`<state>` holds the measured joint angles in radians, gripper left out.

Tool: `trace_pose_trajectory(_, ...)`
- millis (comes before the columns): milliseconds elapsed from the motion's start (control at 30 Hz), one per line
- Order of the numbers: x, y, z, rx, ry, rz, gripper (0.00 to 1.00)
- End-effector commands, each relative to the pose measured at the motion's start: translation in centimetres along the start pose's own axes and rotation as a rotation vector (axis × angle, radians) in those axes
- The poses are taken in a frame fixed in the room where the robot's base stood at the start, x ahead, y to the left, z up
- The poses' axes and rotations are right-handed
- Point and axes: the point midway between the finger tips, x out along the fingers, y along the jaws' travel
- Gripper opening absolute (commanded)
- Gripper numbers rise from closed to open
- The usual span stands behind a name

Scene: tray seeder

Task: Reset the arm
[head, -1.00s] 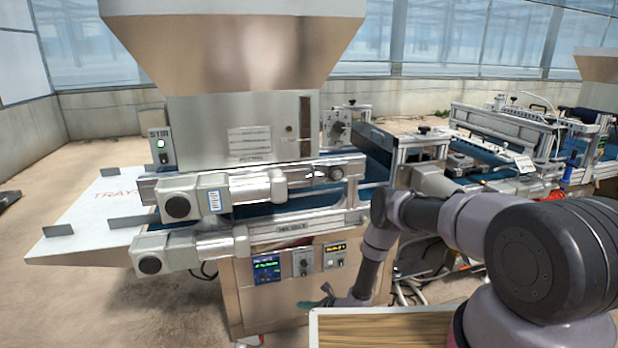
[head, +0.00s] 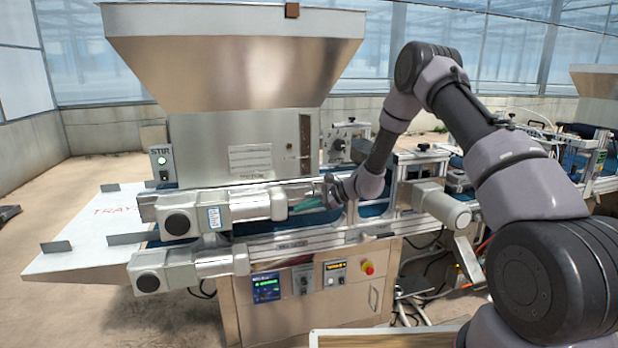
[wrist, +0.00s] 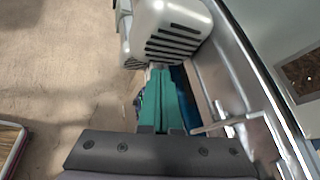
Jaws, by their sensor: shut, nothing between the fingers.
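My gripper (head: 308,204) shows in the head view in front of the middle of the seeding machine (head: 245,140), level with its upper rail. Its green fingers (wrist: 159,100) lie together in the wrist view, with nothing between them. My arm is raised and arches from the right side of the head view over to the machine. In the wrist view the fingertips point towards a white motor housing (wrist: 172,32). I cannot tell whether they touch it.
A steel hopper (head: 230,60) tops the machine. A control panel with a small screen (head: 266,287) and a red button (head: 367,267) is below. A white tray table (head: 85,235) extends left. A wood-topped surface (head: 380,339) is at the bottom. Open floor lies left.

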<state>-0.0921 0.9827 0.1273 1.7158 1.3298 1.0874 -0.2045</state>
Motion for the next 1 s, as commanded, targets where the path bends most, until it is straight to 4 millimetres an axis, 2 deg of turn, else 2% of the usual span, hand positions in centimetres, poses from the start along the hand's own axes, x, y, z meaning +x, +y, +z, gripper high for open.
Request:
trace_pose_trajectory(33,-1.9,-0.7,2.4,-0.057,0.012,0.014,0.0)
trace_pose_trajectory(200,-8.0,-1.0,9.0,-0.241,0.073,0.082,0.0)
trace_pose_trajectory(367,-13.9,0.0,14.4,-0.406,0.15,0.139,0.0)
trace_pose_trajectory(500,-19.2,1.8,18.4,-0.546,0.233,0.182,0.0)
trace_pose_trajectory(700,-26.3,5.4,23.1,-0.734,0.371,0.234,0.0)
trace_pose_trajectory(1000,-36.0,12.5,27.3,-0.98,0.618,0.291,0.0)
